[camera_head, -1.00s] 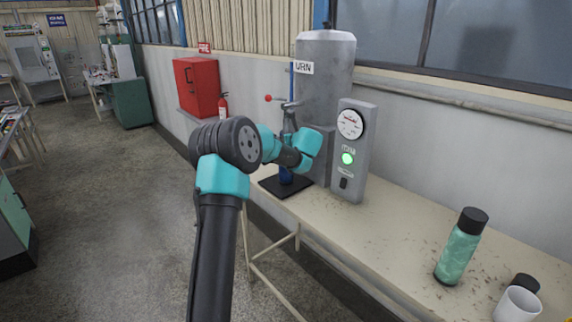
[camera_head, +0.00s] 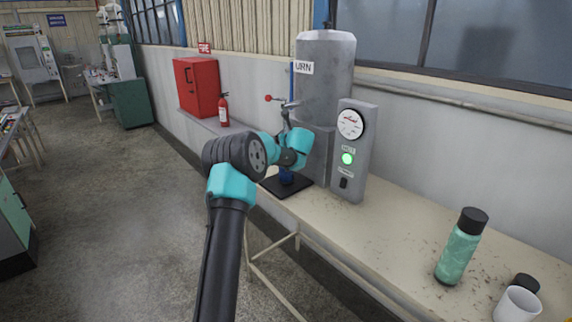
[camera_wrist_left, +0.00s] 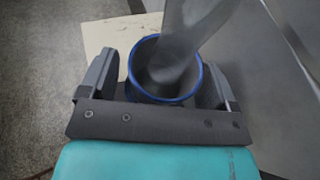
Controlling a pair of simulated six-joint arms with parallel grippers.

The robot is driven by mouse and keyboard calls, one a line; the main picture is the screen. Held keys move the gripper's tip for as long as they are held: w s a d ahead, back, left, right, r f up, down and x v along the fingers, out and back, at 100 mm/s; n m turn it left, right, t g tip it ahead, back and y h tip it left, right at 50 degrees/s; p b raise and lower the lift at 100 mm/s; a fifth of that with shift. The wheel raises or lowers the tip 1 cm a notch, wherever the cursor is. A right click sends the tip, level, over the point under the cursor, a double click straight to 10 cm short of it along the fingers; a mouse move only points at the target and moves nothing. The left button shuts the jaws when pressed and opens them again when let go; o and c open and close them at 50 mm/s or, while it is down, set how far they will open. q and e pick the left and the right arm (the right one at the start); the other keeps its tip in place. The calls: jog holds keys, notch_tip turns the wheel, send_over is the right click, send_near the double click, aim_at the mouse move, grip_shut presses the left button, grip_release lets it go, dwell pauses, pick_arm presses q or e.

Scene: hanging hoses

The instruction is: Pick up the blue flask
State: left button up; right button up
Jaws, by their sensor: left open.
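The blue flask (camera_head: 286,178) stands on a black pad (camera_head: 271,187) on the bench, below the urn's tap. My arm and gripper hide most of it in the head view. In the left wrist view its open blue rim (camera_wrist_left: 139,90) lies between the two fingers of my left gripper (camera_wrist_left: 163,82). The fingers are open, one on each side of the flask; I cannot tell whether either touches it. The grey spout (camera_wrist_left: 190,30) hangs over the flask mouth and hides part of it. My right gripper is not in view.
The urn (camera_head: 325,85) and its gauge box (camera_head: 352,150) stand close to the right of my left gripper. A green flask (camera_head: 458,248) and a white cup (camera_head: 517,304) are at the bench's near right.

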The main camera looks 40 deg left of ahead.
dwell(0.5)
pick_arm(q)
grip_shut()
dwell(0.6)
jog(key=shift+a, duration=0.1)
